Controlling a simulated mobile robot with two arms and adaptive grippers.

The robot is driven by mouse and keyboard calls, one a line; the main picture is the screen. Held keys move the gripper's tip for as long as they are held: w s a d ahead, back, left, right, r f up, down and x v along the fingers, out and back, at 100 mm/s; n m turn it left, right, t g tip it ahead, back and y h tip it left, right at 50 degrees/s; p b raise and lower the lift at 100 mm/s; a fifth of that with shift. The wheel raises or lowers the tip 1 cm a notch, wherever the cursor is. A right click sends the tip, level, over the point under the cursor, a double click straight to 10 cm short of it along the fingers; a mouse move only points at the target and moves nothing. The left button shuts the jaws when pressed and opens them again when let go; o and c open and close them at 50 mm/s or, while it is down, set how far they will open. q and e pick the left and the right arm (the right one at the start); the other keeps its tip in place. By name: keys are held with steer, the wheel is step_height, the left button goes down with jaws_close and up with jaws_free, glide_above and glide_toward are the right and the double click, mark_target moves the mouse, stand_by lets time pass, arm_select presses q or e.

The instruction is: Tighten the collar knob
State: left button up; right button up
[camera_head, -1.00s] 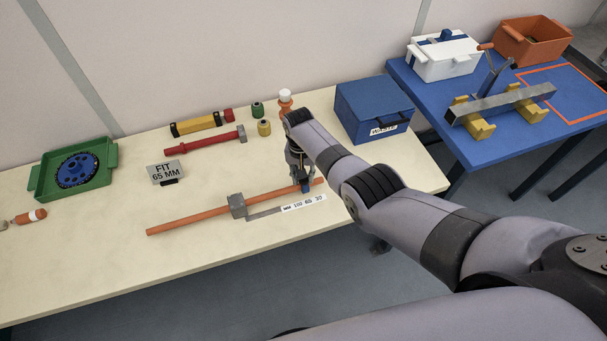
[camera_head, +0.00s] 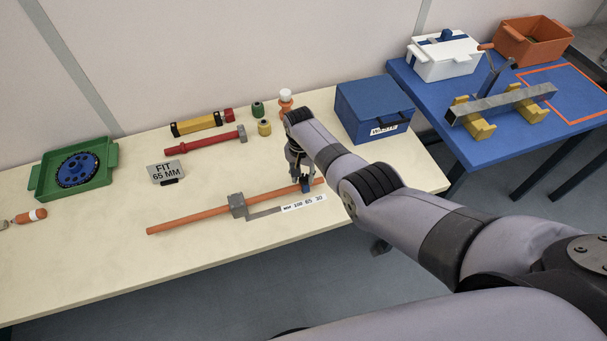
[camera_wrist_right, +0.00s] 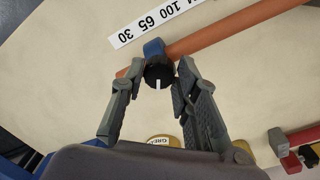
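An orange rod (camera_head: 190,217) lies on the cream table, with a grey block (camera_head: 237,205) around its middle. A blue collar (camera_head: 306,187) sits around the rod near its right end; it also shows in the right wrist view (camera_wrist_right: 153,47). The collar's black knob (camera_wrist_right: 159,73) has a white mark and faces the wrist camera. My right gripper (camera_head: 301,179) is over the collar. In the right wrist view its open fingers (camera_wrist_right: 161,68) stand on either side of the knob, with small gaps visible. My left gripper is not in view.
A printed scale strip (camera_head: 304,203) lies beside the rod. A "FIT 65 MM" sign (camera_head: 167,172), red tool (camera_head: 203,143), yellow jar (camera_head: 264,128) and blue waste box (camera_head: 374,105) stand around. A green tray (camera_head: 110,155) is at left. The front table area is clear.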

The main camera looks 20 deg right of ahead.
steer(key=o, duration=0.4)
steer(key=r, duration=1.2)
steer(key=shift+w+a, duration=0.2)
